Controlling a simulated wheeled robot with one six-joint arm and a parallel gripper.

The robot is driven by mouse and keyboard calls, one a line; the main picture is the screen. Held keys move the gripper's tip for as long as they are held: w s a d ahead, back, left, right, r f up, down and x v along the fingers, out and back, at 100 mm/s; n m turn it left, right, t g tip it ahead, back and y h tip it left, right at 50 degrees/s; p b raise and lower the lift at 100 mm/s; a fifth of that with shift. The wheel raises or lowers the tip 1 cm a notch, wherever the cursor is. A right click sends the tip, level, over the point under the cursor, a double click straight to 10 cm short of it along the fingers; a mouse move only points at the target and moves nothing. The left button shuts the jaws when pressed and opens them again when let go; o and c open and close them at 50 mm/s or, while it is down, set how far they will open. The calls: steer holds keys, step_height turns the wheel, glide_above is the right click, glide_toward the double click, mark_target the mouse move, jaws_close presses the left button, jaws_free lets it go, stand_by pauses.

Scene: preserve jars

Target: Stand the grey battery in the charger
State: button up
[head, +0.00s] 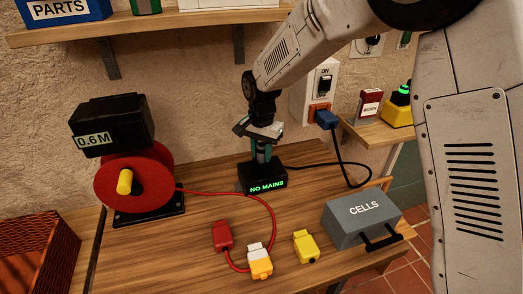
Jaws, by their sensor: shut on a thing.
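The charger (262,177) is a black box on the wooden table, below my gripper. Its display reads NO MAINS in green. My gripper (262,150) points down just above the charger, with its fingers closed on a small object. This is likely the grey battery, but the fingers cover most of it. I cannot tell whether its lower end is in the charger or just above it. A black cable runs from the charger to a blue plug (326,119) at the orange wall socket (318,111). The switch (325,84) above it is marked ON at the top.
A red cable reel (133,186) labelled 0.6 M stands at the left. Red (222,236), white-and-orange (260,262) and yellow (305,246) connectors lie in front. A grey CELLS box (362,218) stands at the right. A shelf (150,24) hangs above.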

mark_target(262, 146)
steer(key=o, duration=0.9)
steer(key=shift+r, duration=0.1)
step_height(262, 146, up, 8)
steer(key=shift+f, duration=0.15)
steer(key=shift+s+f+n, duration=0.1)
steer(key=shift+s+n, duration=0.05)
steer(key=shift+n, duration=0.35)
steer(key=s+d+r+n, duration=0.1)
steer(key=s+d+r, duration=0.2)
steer(key=s+d, duration=0.5)
steer(key=s+d+r+n+t, duration=0.1)
steer(key=s+d+r+n, duration=0.1)
steer(key=s+d, duration=0.7)
steer(key=s+d+r+n, duration=0.1)
steer(key=s+d+r, duration=0.3)
steer(key=s, duration=1.3)
steer(key=shift+s+d+r+n, duration=0.1)
steer(key=shift+d+n, duration=0.1)
steer(key=shift+d, duration=0.9)
steer(key=shift+s+d+r+n, duration=0.1)
steer(key=shift+d+n, duration=0.1)
steer(key=shift+d, duration=0.85)
